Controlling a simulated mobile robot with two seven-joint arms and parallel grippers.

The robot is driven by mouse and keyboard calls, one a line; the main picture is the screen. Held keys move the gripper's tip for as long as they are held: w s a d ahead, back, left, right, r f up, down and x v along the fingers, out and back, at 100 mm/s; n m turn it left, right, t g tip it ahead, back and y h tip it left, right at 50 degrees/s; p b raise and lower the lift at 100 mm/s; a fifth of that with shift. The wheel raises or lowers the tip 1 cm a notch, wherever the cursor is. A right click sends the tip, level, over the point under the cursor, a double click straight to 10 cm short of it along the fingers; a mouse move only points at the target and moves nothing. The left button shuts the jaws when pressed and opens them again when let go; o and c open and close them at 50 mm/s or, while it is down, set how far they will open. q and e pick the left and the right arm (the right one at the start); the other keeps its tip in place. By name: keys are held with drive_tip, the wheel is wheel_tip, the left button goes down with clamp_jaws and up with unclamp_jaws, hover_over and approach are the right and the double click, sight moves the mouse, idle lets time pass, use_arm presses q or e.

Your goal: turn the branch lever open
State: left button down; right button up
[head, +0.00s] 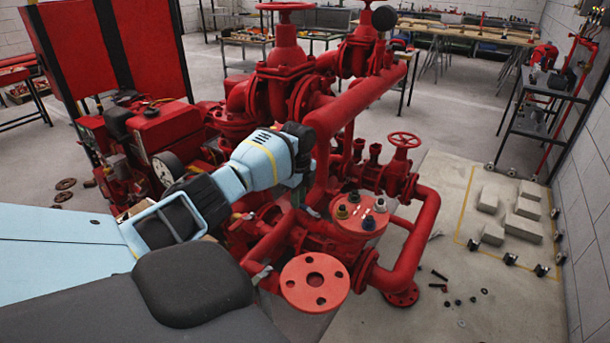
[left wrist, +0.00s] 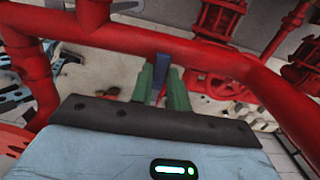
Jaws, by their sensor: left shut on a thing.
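The branch lever (left wrist: 161,71) shows in the left wrist view as a short blue bar in front of a red pipe. My left gripper (left wrist: 160,88) has its two green fingers on either side of this bar and is shut on it. In the head view my left gripper (head: 300,190) reaches down among the red pipes in the middle of the pumpset; the lever is hidden there behind the gripper and pipes. I cannot tell the lever's full angle. My right gripper is not in view.
Red pipes surround the gripper closely. A red handwheel valve (head: 403,140) stands to its right, and a round flange (head: 314,283) lies in front. A red disc with knobs (head: 359,214) is close by. Loose bolts and concrete blocks (head: 526,229) lie on the right floor.

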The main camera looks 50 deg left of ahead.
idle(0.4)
use_arm(q)
drive_tip(key=c, duration=1.3)
unclamp_jaws()
drive_tip(key=shift+c, duration=0.2)
drive_tip(key=shift+r, duration=0.15)
wheel_tip(320, 180, up, 7)
drive_tip(key=shift+f, duration=0.1)
drive_tip(key=shift+r, duration=0.35)
